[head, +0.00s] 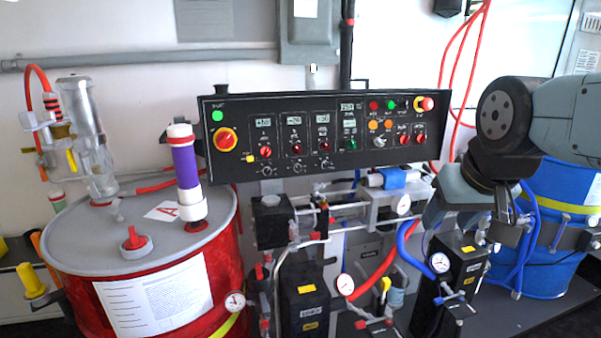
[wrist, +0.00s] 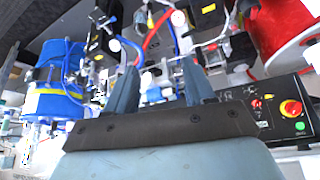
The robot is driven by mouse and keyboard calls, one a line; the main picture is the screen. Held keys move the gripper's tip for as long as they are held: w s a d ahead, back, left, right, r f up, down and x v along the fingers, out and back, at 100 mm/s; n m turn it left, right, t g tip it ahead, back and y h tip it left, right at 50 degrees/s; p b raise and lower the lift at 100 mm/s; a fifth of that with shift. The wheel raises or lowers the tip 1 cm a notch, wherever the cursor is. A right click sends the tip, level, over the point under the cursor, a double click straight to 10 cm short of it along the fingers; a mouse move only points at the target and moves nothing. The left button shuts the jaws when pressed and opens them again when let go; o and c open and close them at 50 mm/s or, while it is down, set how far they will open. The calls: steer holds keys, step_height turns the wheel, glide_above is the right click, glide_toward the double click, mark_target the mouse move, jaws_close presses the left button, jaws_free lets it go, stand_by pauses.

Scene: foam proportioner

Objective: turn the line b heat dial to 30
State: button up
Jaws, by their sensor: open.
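The black control panel (head: 330,128) stands upright at the centre of the head view. Three columns on its left half each have a small display, a red knob and a small black dial with a white scale below. The middle black dial (head: 297,168) may be the line b heat dial; its label and setting are too small to read. My gripper (head: 463,222) is open and empty, below and right of the panel, apart from it. In the wrist view my gripper (wrist: 160,82) shows two spread fingers, with part of the panel (wrist: 270,108) to their right, seen upside down.
A red drum (head: 225,240) with a pump stands at the left, a blue drum (head: 565,180) at the right. Hoses, gauges (head: 345,284) and black pump blocks (head: 305,305) crowd the space below the panel. The space directly before the panel's left half looks free.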

steer(key=w+a+f+t+y, duration=0.1)
steer(key=w+a, duration=0.1)
steer(key=w, duration=0.5)
steer(key=w+a+f+t, duration=0.1)
steer(key=w+a+t, duration=0.1)
steer(key=w, duration=0.4)
steer(key=n+t+y, duration=0.1)
steer(key=t+y, duration=0.2)
steer(key=t, duration=0.6)
glide_toward(298, 169)
steer(key=x, duration=0.8)
steer(key=shift+w, duration=0.1)
steer(key=shift+c, duration=0.2)
